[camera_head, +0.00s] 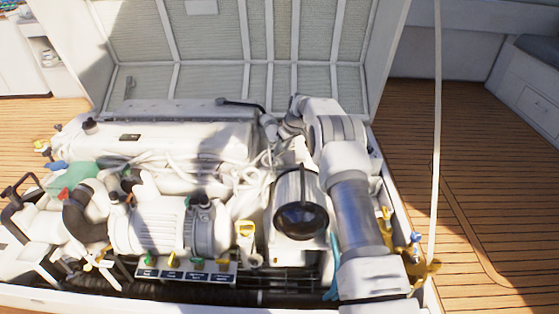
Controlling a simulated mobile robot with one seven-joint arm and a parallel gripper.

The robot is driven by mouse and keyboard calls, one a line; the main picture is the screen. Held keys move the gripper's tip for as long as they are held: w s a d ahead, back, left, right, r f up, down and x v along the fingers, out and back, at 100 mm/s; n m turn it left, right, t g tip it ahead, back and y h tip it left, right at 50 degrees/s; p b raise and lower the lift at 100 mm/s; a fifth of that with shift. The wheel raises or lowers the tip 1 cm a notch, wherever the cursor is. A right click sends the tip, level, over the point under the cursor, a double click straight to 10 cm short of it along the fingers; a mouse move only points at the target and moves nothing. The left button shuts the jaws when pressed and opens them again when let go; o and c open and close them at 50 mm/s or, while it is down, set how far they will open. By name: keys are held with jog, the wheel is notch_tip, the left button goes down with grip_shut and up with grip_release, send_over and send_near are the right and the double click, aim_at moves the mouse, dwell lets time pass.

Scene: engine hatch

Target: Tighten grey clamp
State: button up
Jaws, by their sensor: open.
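I cannot make out the grey clamp for certain at this size. Another grey banded part (206,230) sits at the front middle of the engine, beside a white ribbed housing. I cannot tell whether any of these is the clamp or how tight it is.
The white hatch lid (140,45) stands raised behind the engine. A black round cap (301,221), a yellow handle (245,229) and yellow fittings (425,268) stick up. A pale pole (436,130) rises at right. Wooden deck (500,190) is clear there.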

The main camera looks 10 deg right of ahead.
aim_at(279, 158)
jog(key=shift+b+x, duration=0.75)
jog(key=shift+x, duration=1.8)
jog(key=shift+d, duration=0.1)
grip_shut()
